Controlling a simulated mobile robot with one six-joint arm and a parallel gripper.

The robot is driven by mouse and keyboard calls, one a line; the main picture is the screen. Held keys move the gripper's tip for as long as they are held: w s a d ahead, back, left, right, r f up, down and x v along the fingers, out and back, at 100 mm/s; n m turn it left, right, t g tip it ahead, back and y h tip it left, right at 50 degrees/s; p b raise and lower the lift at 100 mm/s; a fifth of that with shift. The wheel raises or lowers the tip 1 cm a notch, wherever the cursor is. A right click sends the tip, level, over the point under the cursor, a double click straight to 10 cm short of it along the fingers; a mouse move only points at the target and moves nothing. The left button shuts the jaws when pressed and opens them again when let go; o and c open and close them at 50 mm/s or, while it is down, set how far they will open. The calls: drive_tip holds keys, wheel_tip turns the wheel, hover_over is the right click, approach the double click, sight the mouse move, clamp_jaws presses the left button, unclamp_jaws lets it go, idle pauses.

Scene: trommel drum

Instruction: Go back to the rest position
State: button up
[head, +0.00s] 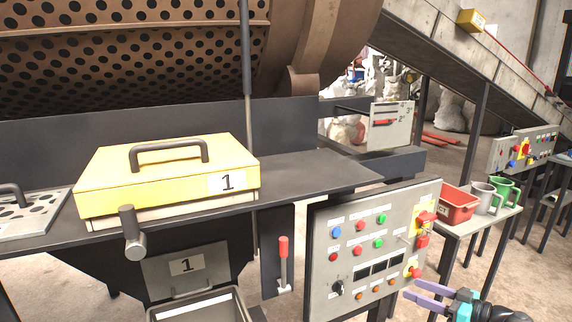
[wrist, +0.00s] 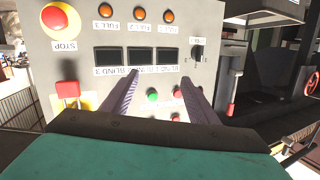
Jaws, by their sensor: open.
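My gripper (head: 423,294) is at the lower right in the head view, in front of the lower right corner of the grey control panel (head: 322,250). Its two purple fingers are spread apart with nothing between them. In the wrist view my gripper (wrist: 158,97) faces the panel (wrist: 220,75), which appears upside down. A green and a red button show between and near the fingers. Whether the fingertips touch the panel I cannot tell.
A black bench with a yellow lidded box (head: 165,172) marked 1 stands left, under the perforated drum (head: 130,60). A red lever (head: 283,262) is beside the panel. A red bin (head: 458,205) and mugs (head: 487,198) stand on a right-hand table. Concrete floor shows beyond.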

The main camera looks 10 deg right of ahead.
drive_tip(key=w+a+f+n+g+y, duration=0.1)
drive_tip(key=w+a+f, duration=0.15)
drive_tip(key=a, duration=0.35)
drive_tip(key=w+a+f+g+y, duration=0.1)
drive_tip(key=a+f+g, duration=0.1)
drive_tip(key=a+f, duration=0.25)
drive_tip(key=s+a+f+n+g+p, duration=0.1)
drive_tip(key=s+a+f+g, duration=0.3)
drive_tip(key=a+f, duration=0.75)
drive_tip(key=s+a+f+g, duration=0.3)
drive_tip(key=a+f+g, duration=0.35)
drive_tip(key=a, duration=0.75)
drive_tip(key=s+a+f+g+h, duration=0.2)
drive_tip(key=s+a+f, duration=0.2)
drive_tip(key=s+f, duration=0.4)
drive_tip(key=s+a+f+g+h, duration=0.3)
drive_tip(key=s+f, duration=0.4)
drive_tip(key=s, duration=0.2)
drive_tip(key=s+d+f+m+h, duration=0.5)
drive_tip(key=d+m+h, duration=0.1)
drive_tip(key=d, duration=0.3)
drive_tip(key=shift+s+d+m+p, duration=0.3)
drive_tip(key=shift+m+p, duration=0.15)
drive_tip(key=shift+m, duration=0.15)
